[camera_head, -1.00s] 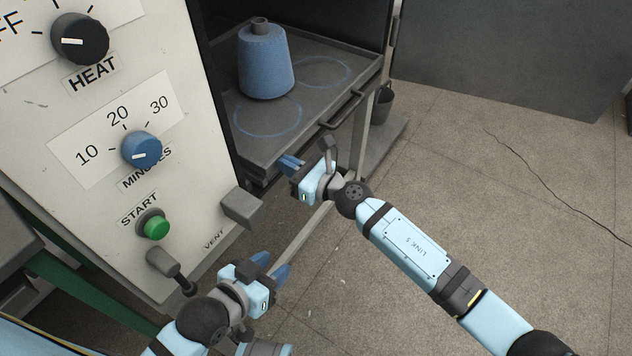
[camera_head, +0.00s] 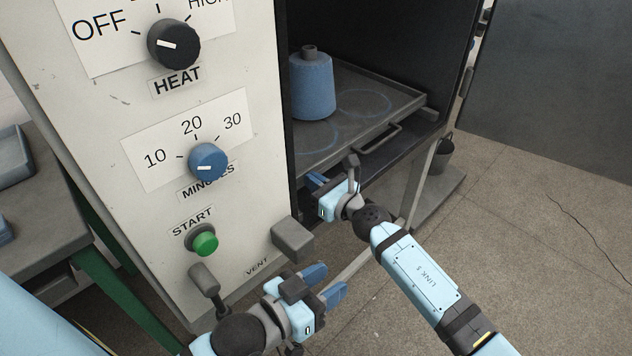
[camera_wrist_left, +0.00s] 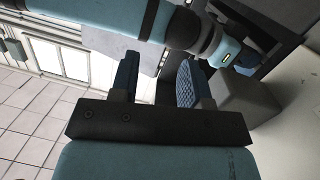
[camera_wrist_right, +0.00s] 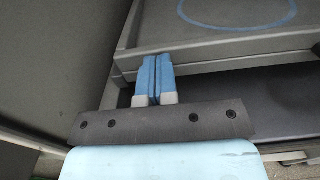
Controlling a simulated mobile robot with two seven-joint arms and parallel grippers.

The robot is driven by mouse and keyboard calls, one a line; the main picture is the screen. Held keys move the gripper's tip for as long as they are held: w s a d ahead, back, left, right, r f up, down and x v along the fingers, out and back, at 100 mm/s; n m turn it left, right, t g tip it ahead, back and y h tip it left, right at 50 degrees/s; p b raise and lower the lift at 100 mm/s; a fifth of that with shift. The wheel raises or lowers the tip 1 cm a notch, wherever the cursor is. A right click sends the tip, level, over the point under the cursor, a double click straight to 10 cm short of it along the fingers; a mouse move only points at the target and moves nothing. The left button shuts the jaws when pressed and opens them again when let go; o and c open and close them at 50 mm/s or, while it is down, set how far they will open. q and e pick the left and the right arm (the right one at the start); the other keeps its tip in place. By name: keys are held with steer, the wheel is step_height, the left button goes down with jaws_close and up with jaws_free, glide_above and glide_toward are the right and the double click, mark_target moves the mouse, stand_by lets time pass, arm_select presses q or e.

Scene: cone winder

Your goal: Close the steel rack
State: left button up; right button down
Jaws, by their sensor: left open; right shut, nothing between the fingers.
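The steel rack (camera_head: 352,147) is a flat grey tray with a front handle (camera_head: 380,139) in the dark oven chamber. It carries a blue cone (camera_head: 313,86), upright, partly covered by the control panel's edge, and blue ring marks. My right gripper (camera_head: 316,182) is shut and empty at the left part of the rack's front edge. In the right wrist view its fingertips (camera_wrist_right: 156,62) are against or very close to the front lip (camera_wrist_right: 215,58); I cannot tell which. My left gripper (camera_head: 328,283) is open and empty, low beside the vent block (camera_head: 292,240), away from the rack.
The control panel (camera_head: 110,120) with knobs and a green start button (camera_head: 205,243) stands left of the chamber. A large grey door panel (camera_head: 560,90) stands open at right. A bucket (camera_head: 442,152) sits by the oven leg. The floor at right is clear.

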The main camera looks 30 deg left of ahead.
steer(key=shift+a+r, duration=0.1)
steer(key=shift+r, duration=0.3)
steer(key=shift+d+f, duration=0.1)
steer(key=shift+d, duration=0.15)
arm_select(q)
step_height(320, 180, down, 6)
steer(key=s+a+g+y+p, duration=0.1)
steer(key=a+g+p, duration=0.1)
steer(key=a, duration=0.1)
steer(key=shift+s+r+g+y+p, duration=0.2)
steer(key=shift+s+g+y+p, duration=0.1)
steer(key=shift+s+p, duration=0.1)
arm_select(e)
steer(key=v, duration=1.3)
steer(key=shift+d+f, duration=0.25)
